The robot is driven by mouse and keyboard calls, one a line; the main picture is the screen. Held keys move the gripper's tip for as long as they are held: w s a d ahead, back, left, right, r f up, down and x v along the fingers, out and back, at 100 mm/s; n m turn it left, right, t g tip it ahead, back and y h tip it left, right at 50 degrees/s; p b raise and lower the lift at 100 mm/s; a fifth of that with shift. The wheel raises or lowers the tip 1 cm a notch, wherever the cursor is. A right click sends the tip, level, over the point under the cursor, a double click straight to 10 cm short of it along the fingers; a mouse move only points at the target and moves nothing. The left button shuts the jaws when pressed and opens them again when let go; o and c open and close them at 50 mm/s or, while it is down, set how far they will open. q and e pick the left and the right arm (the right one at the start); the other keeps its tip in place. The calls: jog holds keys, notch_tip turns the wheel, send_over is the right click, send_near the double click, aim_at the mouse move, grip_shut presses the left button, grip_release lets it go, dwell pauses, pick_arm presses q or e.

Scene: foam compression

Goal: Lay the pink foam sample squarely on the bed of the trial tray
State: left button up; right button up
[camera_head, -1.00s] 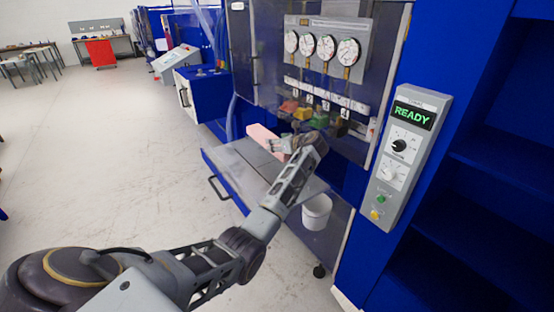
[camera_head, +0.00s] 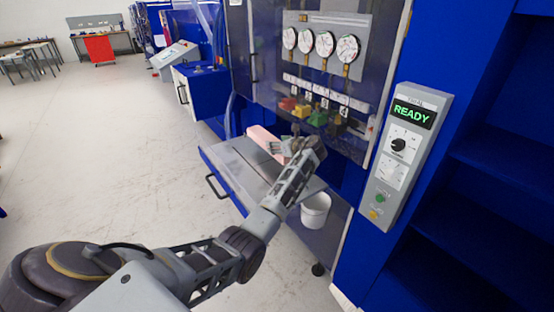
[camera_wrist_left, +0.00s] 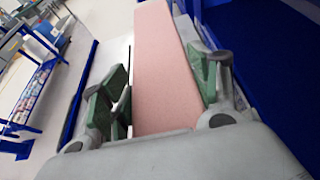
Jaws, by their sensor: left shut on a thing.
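The pink foam sample (camera_head: 266,141) is a long block. My left gripper (camera_head: 288,146) is shut on its near end, over the far part of the grey trial tray (camera_head: 228,160). In the left wrist view the foam (camera_wrist_left: 165,80) runs away from me between the two green-padded fingers of the gripper (camera_wrist_left: 162,90). The tray sticks out from the blue machine and has a dark handle at its front. The arm and gripper hide part of the tray and the foam's near end. I cannot tell whether the foam touches the tray bed. My right gripper is not in view.
Several coloured blocks (camera_head: 303,112) sit behind the tray, under a panel of gauges (camera_head: 324,45). A white bucket (camera_head: 315,210) is below the tray's right side. A control box (camera_head: 403,150) reading READY is at the right. The floor at left is clear.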

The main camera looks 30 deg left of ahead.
pick_arm(q)
jog(key=shift+f, duration=1.6)
jog(key=shift+f, duration=1.85)
jog(key=o, duration=0.8)
jog(key=shift+f, duration=0.1)
jog(key=shift+s+d+r, duration=0.1)
jog(key=shift+d+r, duration=0.2)
jog(key=shift+d, duration=0.1)
jog(key=shift+v, duration=5.6)
